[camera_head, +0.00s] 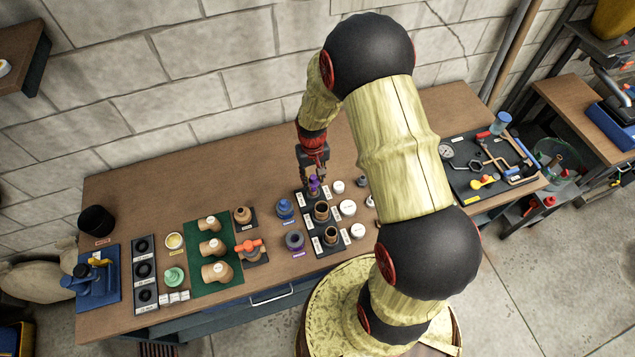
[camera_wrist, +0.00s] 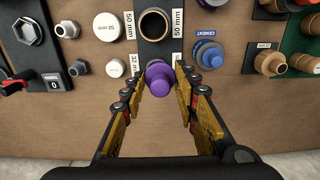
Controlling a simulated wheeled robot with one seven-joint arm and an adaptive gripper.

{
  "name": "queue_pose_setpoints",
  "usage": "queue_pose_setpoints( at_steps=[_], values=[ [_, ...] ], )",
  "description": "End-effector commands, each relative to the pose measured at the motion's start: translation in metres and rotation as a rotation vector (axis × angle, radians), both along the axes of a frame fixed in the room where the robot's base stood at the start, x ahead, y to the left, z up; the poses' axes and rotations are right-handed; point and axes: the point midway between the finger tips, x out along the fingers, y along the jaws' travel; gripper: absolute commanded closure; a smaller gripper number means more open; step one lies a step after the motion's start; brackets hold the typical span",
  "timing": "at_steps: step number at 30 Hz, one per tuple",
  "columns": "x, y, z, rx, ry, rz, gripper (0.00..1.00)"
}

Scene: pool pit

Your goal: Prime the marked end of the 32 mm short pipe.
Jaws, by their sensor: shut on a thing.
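My gripper (camera_head: 314,176) is shut on a purple-topped dauber (camera_head: 314,186), which also shows between the fingers in the wrist view (camera_wrist: 158,80). The dauber is above the far end of the black pipe rack (camera_head: 310,225), beside a 32 mm label. The short 32 mm pipe is hidden under the dauber and fingers, so I cannot tell whether they touch. Its mark is not visible. A brown 50 mm pipe (camera_wrist: 154,24) stands upright in the rack. The purple-ringed primer pot (camera_head: 295,241) stands left of the rack in the head view.
The blue cement pot (camera_head: 285,208) stands close left of the rack, and near my fingers in the wrist view (camera_wrist: 209,53). White caps (camera_head: 347,208) stand right of the rack. Fittings stand on a green mat (camera_head: 199,270). Bare wood lies behind the rack.

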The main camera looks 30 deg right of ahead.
Motion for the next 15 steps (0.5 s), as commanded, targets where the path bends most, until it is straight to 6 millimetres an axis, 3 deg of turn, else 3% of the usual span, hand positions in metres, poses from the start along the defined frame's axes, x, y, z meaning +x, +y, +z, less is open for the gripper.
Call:
queue_pose_setpoints(
  at_steps=[8,15],
  values=[
    [0.002,-0.001,-0.008,0.000,-0.001,-0.003,0.86],
    [0.002,-0.001,-0.026,0.000,-0.001,-0.003,0.86]
  ],
)
